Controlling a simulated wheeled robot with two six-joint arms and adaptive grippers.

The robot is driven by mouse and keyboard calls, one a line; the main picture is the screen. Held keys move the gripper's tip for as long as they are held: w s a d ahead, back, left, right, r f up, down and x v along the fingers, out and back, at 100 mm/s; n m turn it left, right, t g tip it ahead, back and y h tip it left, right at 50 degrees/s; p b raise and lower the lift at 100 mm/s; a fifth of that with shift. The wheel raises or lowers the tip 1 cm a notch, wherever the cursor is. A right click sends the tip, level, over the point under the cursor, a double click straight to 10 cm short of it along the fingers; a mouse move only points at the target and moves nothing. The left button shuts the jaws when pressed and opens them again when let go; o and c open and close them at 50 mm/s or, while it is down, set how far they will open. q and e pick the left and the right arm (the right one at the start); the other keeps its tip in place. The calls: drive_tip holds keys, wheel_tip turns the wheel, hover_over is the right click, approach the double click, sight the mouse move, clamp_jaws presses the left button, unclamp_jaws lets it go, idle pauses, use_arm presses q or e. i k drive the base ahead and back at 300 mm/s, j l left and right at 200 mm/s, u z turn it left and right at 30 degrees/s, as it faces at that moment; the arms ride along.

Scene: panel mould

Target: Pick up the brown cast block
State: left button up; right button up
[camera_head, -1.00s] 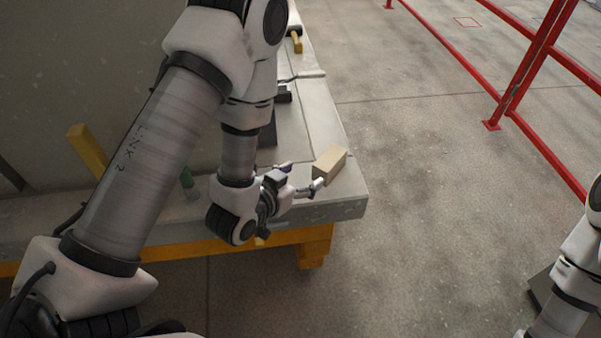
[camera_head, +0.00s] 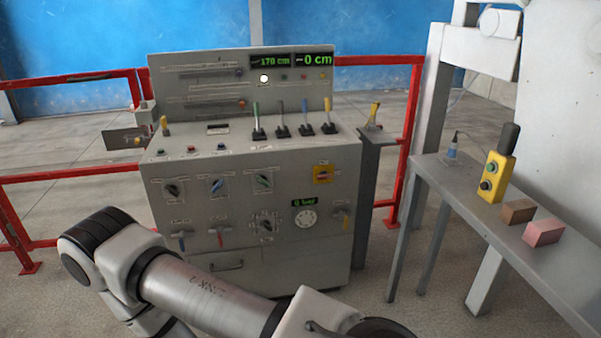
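The brown cast block (camera_head: 517,211) lies on the grey side table (camera_head: 470,190) at the right. It sits between a yellow push-button box and a pink block (camera_head: 542,232), with a small gap to each. One of my arms crosses the bottom left of the view, well away from the brown block. Its gripper is outside the picture. My other gripper is not visible either.
The yellow button box (camera_head: 495,172) stands upright on the side table. A grey control console (camera_head: 255,190) with levers, knobs and displays stands in the middle. Red railings (camera_head: 70,78) run behind it.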

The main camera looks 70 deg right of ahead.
sight(522, 212)
drive_tip(key=i+l+z, duration=0.1)
drive_tip(key=z, duration=1)
